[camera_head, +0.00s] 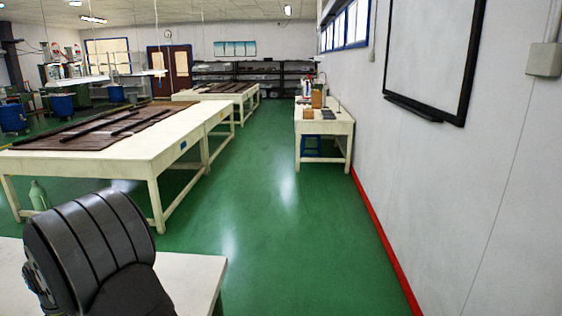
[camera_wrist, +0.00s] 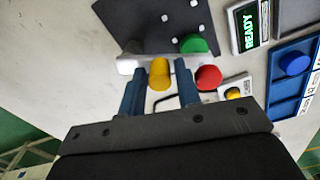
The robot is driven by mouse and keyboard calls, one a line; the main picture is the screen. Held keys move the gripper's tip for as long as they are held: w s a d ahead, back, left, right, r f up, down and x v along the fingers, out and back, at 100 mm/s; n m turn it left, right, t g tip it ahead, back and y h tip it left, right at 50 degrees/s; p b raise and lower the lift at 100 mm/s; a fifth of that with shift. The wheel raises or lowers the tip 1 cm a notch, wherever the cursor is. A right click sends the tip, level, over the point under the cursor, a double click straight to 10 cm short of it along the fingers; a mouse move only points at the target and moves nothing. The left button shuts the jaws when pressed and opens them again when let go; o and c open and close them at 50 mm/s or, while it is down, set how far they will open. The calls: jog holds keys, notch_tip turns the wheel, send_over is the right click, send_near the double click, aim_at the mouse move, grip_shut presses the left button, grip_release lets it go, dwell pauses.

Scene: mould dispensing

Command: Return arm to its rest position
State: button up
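In the wrist view my gripper (camera_wrist: 161,78) shows two blue fingers spread apart, with a visible gap between them. A yellow cylindrical piece (camera_wrist: 159,74) lies in line with this gap, near the fingertips, with space on both sides of it. A pale grey bar (camera_wrist: 135,64) lies just past the fingertips. Whether the fingers touch anything is not clear. In the head view a dark rounded link of my arm fills the lower left, and my gripper is out of sight there.
Near the fingers are a green knob (camera_wrist: 194,44), a red knob (camera_wrist: 208,77), a dark dotted plate (camera_wrist: 150,22), a READY display (camera_wrist: 247,28) and a blue button (camera_wrist: 294,62). In the head view, a long table (camera_head: 190,128) stands left and a wall (camera_head: 450,165) right, with open green floor between.

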notch_tip(320, 180, up, 18)
notch_tip(320, 180, down, 18)
jog(key=shift+r, duration=0.25)
jog(key=shift+f, duration=0.35)
jog(key=m, duration=0.1)
jog(key=a+m, duration=0.1)
jog(key=m, duration=0.1)
jog(key=shift+w+r+m, duration=0.1)
jog(key=shift+w+m, duration=0.2)
jog(key=shift+w, duration=0.05)
jog(key=m, duration=0.3)
jog(key=shift+w+a, duration=0.35)
jog(key=shift+w, duration=0.05)
jog(key=m, duration=0.2)
jog(key=w+m, duration=0.1)
jog(key=shift+a, duration=0.25)
jog(key=m, duration=0.1)
jog(key=w+m, duration=0.1)
jog(key=m, duration=0.1)
jog(key=shift+r, duration=0.5)
